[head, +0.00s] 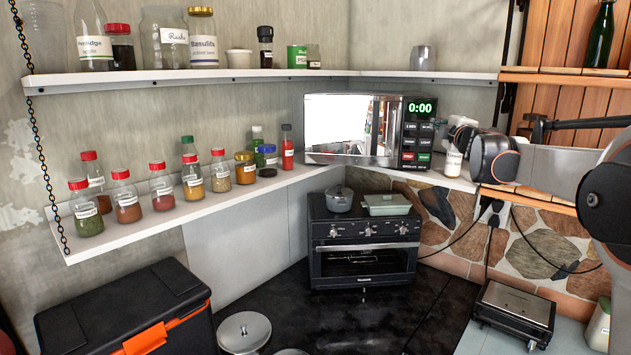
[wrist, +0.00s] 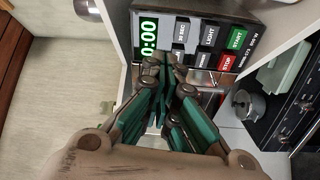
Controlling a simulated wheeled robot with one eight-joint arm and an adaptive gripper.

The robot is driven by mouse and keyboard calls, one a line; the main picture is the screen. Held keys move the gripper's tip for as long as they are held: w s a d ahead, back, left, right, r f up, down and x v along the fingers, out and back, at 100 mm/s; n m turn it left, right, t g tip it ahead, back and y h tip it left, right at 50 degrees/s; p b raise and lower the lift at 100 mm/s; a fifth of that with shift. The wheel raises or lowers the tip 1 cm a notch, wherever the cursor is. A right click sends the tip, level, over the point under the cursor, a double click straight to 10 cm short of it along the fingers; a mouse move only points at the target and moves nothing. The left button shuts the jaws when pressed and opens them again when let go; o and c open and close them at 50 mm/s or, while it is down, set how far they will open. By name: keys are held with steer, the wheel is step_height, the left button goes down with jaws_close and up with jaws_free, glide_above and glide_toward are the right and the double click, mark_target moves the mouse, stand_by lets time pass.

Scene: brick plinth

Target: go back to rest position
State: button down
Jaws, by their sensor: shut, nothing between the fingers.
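My gripper (wrist: 171,68) is shut and empty, with its green-lined fingers together in the wrist view. It points at the control panel of the microwave (wrist: 207,42), near the display that reads 0:00. I cannot tell whether the fingertips touch the panel. In the head view, my arm reaches in from the right edge and ends just right of the microwave (head: 339,157). The fingers are not clear there. The microwave stands on the corner shelf, and its window is bright white.
A white jar (head: 453,163) stands beside the microwave under my wrist. Spice jars line the left shelf (head: 140,233); an upper shelf (head: 190,77) holds more jars. A toaster oven (head: 364,245) with a pot and dish on top stands below. A grill (head: 513,312) sits lower right.

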steer(key=s+a+f+m+g+h+b, duration=0.1)
steer(key=s+a+f+m+b, duration=0.1)
steer(key=s+f+m+b, duration=0.3)
steer(key=s+a+f+m+g+h+b, duration=0.1)
steer(key=s+a+f+h, duration=0.15)
steer(key=s, duration=0.55)
steer(key=s+a+f+m+g+h+b, duration=0.1)
steer(key=s+a+f+m+b, duration=0.2)
steer(key=s+f, duration=0.25)
steer(key=s+a+f+m+g+y+b, duration=0.1)
steer(key=s+a+f+b, duration=0.3)
steer(key=s+f, duration=0.7)
steer(key=s+a+f+m+g+y+b, duration=0.2)
steer(key=s+a+f+m+g+b, duration=0.1)
steer(key=s+f, duration=0.9)
steer(key=s+a+f+m+g+y+b, duration=0.2)
steer(key=s+a+f+g+b, duration=0.2)
steer(key=s+f, duration=0.8)
step_height(320, 180, down, 5)
steer(key=shift+a+f+m+b, duration=0.15)
steer(key=shift+a+m+b, duration=0.25)
steer(key=shift+a+b, duration=0.4)
